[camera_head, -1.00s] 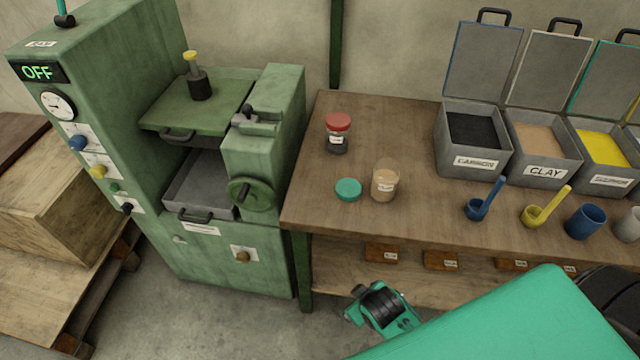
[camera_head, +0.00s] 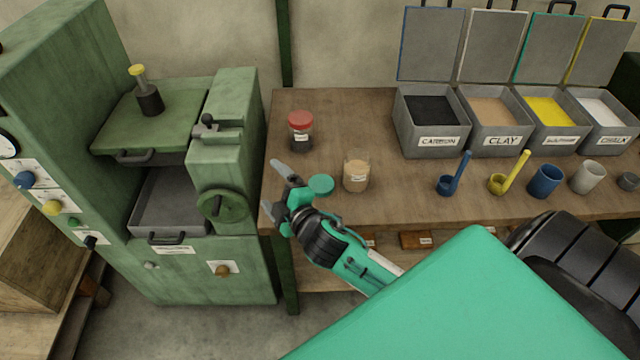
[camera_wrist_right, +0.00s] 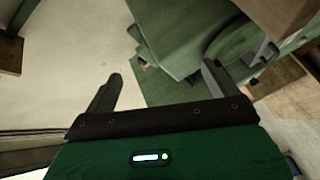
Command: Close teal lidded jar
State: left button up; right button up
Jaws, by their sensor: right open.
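The open glass jar (camera_head: 356,176) with tan contents stands upright on the left part of the bench. Its teal lid (camera_head: 321,185) lies on the bench just left of it, apart from it. My right gripper (camera_head: 271,188) is open and empty at the left front corner of the bench, left of the lid, with its fingers pointing left. In the right wrist view, its two fingers (camera_wrist_right: 162,75) are spread with nothing between them; jar and lid do not show there. My left gripper is not in view.
A red-lidded jar (camera_head: 300,132) stands behind the lid. A green press with a handwheel (camera_head: 223,205) is close left of my right gripper. Open bins (camera_head: 432,128), scoops and cups (camera_head: 545,181) stand at the right. The bench between red-lidded jar and bins is clear.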

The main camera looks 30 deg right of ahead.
jog(key=w+a+r+n+g+y, duration=0.1)
jog(key=a+r+n+g+y, duration=0.55)
jog(key=n, duration=0.75)
jog(key=a+r+n+g+y, duration=0.1)
jog(key=a+r+n+y, duration=0.4)
jog(key=n+y, duration=0.7)
jog(key=w+d+f+n+g+h, duration=0.2)
jog(key=d+f+n+g+h, duration=0.7)
jog(key=n+h, duration=0.45)
jog(key=w+d+n+h, duration=0.1)
jog(key=d+n+h, duration=0.2)
jog(key=d, duration=1.4)
jog(key=h, duration=0.3)
jog(key=shift+d+r, duration=0.25)
jog(key=shift+r, duration=0.1)
jog(key=shift+w+n+g, duration=0.1)
jog(key=shift+n+g, duration=0.15)
